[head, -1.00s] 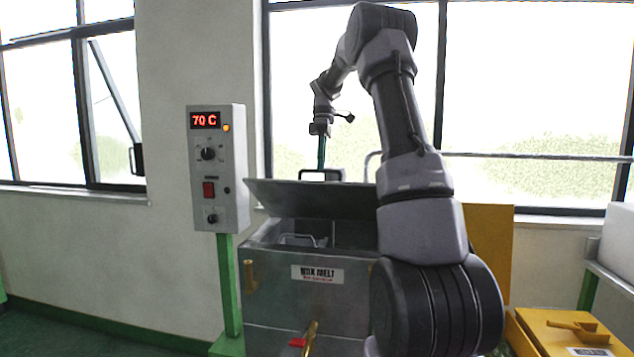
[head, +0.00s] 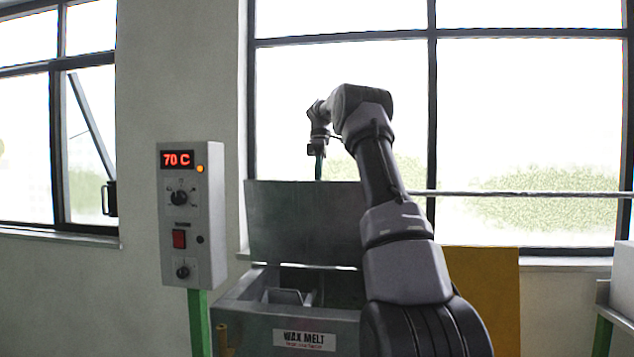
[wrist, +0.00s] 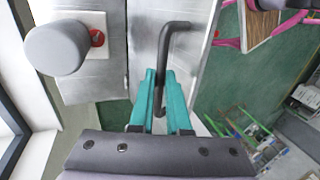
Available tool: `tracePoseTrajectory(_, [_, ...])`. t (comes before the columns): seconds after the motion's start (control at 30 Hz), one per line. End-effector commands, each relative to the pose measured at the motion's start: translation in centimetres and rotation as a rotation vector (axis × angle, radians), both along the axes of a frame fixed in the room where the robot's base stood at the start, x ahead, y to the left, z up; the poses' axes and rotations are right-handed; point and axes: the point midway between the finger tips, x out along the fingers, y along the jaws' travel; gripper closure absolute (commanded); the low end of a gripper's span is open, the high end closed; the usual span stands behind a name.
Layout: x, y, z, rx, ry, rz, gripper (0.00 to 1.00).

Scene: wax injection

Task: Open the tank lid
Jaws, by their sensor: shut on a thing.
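The grey tank lid (head: 305,222) stands steeply raised at the back of the metal tank labelled WAX MELT (head: 240,315). The tank's mouth shows open in front of it, with a grey metal part (head: 288,296) inside. My gripper (head: 319,168) is behind the lid's top edge in the head view. In the wrist view my gripper (wrist: 160,88) has its teal fingers shut around the dark bent handle (wrist: 175,27) on the metal lid panel (wrist: 143,40). The handle is hidden behind the lid in the head view.
A control box (head: 192,215) reading 70 C stands left of the tank on a green post. A yellow panel (head: 482,295) is on the right. Windows and a horizontal rail (head: 520,194) lie behind.

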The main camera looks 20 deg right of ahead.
Motion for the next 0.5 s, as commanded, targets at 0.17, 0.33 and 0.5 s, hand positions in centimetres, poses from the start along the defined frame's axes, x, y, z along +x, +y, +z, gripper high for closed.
tracePoseTrajectory(0.17, [0.19,-0.24,-0.42,-0.001,0.009,0.0,1.0])
tracePoseTrajectory(0.33, [0.19,-0.21,-0.4,-0.001,0.009,0.0,1.0])
tracePoseTrajectory(0.5, [0.2,-0.19,-0.39,0.001,0.008,0.0,0.66])
